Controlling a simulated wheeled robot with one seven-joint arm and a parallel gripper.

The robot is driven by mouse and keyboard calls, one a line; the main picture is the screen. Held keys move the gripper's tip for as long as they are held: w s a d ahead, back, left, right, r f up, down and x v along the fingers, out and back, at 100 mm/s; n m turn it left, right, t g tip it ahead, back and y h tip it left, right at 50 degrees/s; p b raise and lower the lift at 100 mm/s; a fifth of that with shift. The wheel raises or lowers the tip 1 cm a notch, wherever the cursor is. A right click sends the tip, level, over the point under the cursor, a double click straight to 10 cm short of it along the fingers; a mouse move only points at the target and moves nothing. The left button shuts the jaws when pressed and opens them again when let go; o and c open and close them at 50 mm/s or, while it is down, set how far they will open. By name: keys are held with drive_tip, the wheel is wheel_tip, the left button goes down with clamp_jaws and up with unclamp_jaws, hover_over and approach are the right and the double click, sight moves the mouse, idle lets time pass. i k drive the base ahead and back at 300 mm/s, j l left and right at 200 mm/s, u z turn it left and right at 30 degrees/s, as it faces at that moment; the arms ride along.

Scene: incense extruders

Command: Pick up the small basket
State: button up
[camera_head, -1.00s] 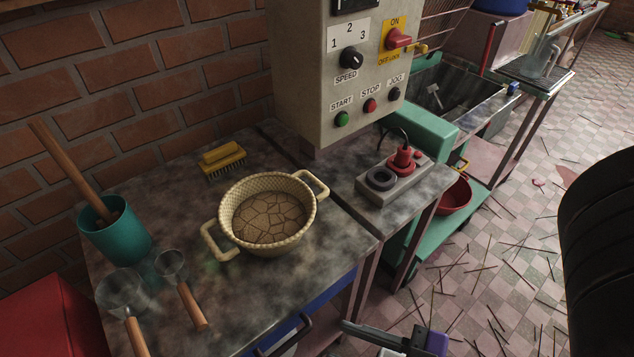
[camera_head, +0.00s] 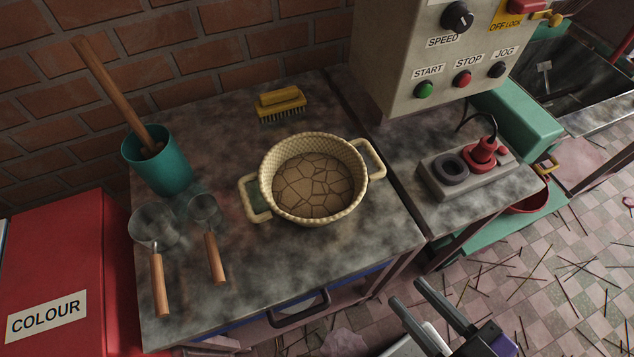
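The small basket (camera_head: 312,187) is cream and woven, with a loop handle on each side and a brown cracked-pattern bottom. It stands upright on the grey mottled table (camera_head: 225,117). My gripper (camera_head: 405,292) shows at the bottom right, in front of the table's edge and apart from the basket. Its two dark fingers are spread, with a gap and nothing between them.
A teal cup (camera_head: 157,162) with a wooden stick, two wood-handled strainers (camera_head: 158,280) and a yellow brush (camera_head: 281,102) surround the basket. A control box (camera_head: 432,60) and a power strip (camera_head: 465,170) stand right. A red box (camera_head: 65,260) is left.

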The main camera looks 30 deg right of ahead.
sight(310, 180)
drive_tip(key=k+z, duration=0.1)
drive_tip(key=z, duration=1.75)
drive_tip(key=u, duration=1.85)
drive_tip(key=j+u, duration=0.1)
drive_tip(key=j, duration=1.95)
